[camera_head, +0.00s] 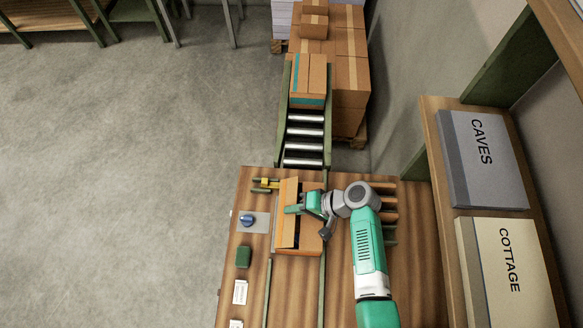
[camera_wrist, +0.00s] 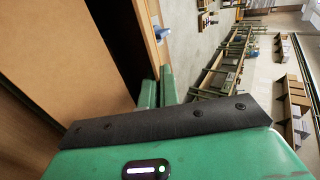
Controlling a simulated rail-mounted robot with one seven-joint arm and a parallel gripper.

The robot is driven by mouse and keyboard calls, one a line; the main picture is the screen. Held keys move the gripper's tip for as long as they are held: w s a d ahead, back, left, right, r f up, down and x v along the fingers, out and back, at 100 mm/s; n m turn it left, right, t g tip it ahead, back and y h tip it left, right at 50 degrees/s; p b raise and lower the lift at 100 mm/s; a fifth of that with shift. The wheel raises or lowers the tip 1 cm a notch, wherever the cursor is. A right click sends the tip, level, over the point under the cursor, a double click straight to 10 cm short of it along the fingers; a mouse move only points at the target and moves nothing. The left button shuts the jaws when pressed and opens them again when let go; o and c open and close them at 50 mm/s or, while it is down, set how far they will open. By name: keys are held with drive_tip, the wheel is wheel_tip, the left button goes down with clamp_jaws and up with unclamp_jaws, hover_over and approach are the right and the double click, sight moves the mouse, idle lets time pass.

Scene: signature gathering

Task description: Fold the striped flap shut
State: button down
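An open cardboard box (camera_head: 311,242) stands on the wooden bench. A tall narrow flap (camera_head: 288,214) stands up along its left side, and a dark gap shows beside it. I cannot make out stripes on this flap. My gripper (camera_head: 292,209) is over the upper part of the box, pointing left, with its tip at the flap; I cannot tell whether they touch. In the wrist view the green fingers (camera_wrist: 158,90) lie close together with nothing seen between them. A large brown cardboard panel (camera_wrist: 60,55) and the box's dark inside fill the left of that view.
A roller conveyor (camera_head: 304,140) behind the bench carries a carton with teal bands (camera_head: 308,82). Stacked cartons (camera_head: 350,75) stand behind it. Left of the box are a blue knob (camera_head: 246,219) on a plate and a green block (camera_head: 243,257). A shelf with large books (camera_head: 482,158) is at right.

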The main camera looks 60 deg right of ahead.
drive_tip(key=shift+s+f+t+b, duration=0.15)
drive_tip(key=shift+f+t+b, duration=0.15)
drive_tip(key=shift+t+b, duration=0.2)
drive_tip(key=shift+d, duration=0.1)
drive_tip(key=shift+y, duration=0.3)
drive_tip(key=c, duration=1.6)
unclamp_jaws()
drive_tip(key=shift+c, duration=0.2)
drive_tip(key=v, duration=0.8)
